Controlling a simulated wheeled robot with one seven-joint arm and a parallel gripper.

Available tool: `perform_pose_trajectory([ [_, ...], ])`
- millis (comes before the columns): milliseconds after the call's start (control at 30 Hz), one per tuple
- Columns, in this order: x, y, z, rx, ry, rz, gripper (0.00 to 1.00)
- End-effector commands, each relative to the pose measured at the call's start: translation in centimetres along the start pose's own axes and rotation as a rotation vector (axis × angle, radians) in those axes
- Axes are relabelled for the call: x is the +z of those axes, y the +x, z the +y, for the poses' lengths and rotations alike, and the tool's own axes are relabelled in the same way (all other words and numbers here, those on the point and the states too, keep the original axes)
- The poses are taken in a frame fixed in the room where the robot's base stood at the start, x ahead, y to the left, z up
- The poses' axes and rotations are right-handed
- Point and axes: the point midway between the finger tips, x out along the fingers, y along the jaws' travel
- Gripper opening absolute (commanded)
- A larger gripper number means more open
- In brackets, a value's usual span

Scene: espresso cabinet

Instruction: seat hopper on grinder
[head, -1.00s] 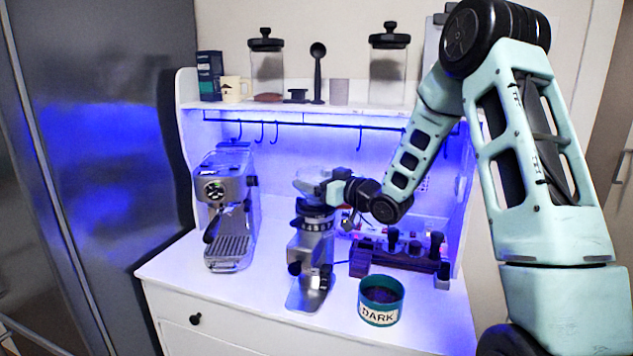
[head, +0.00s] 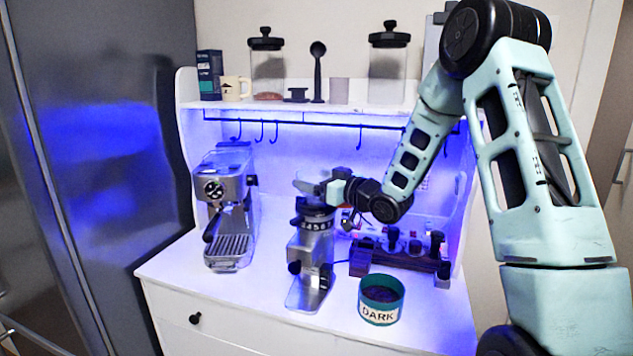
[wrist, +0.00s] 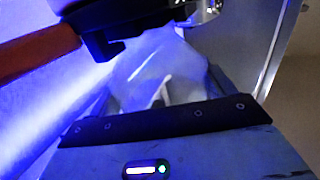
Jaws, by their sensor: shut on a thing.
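The grinder (head: 312,256) stands upright on the white counter, with a numbered collar at its top. The clear hopper (head: 311,184) is at the grinder's top, just above the collar. Whether it is fully down on the collar I cannot tell. My gripper (head: 328,188) reaches in from the right and is shut on the hopper's side. In the wrist view the hopper (wrist: 165,75) shows as a pale, see-through shape beyond my gripper's dark edge. My fingertips are largely hidden there.
The espresso machine (head: 228,207) stands left of the grinder. A teal tub marked DARK (head: 381,300) is at the front right. A dark wooden rack (head: 405,256) with tools stands behind it. Jars and a mug line the shelf (head: 290,104) above. The counter's front left is clear.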

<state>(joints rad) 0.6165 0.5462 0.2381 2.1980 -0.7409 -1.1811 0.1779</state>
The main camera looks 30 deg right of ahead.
Motion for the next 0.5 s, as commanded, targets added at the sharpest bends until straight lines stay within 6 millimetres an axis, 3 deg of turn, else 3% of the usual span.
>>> perform_pose_trajectory([
  [367,0.19,-0.01,-0.01,0.000,0.001,-0.003,0.55],
  [400,0.19,-0.02,-0.01,0.000,0.001,-0.003,0.90],
  [433,0.19,-0.02,-0.01,0.000,0.001,-0.003,0.99],
  [500,0.18,-0.01,-0.01,0.000,0.001,-0.002,1.00],
])
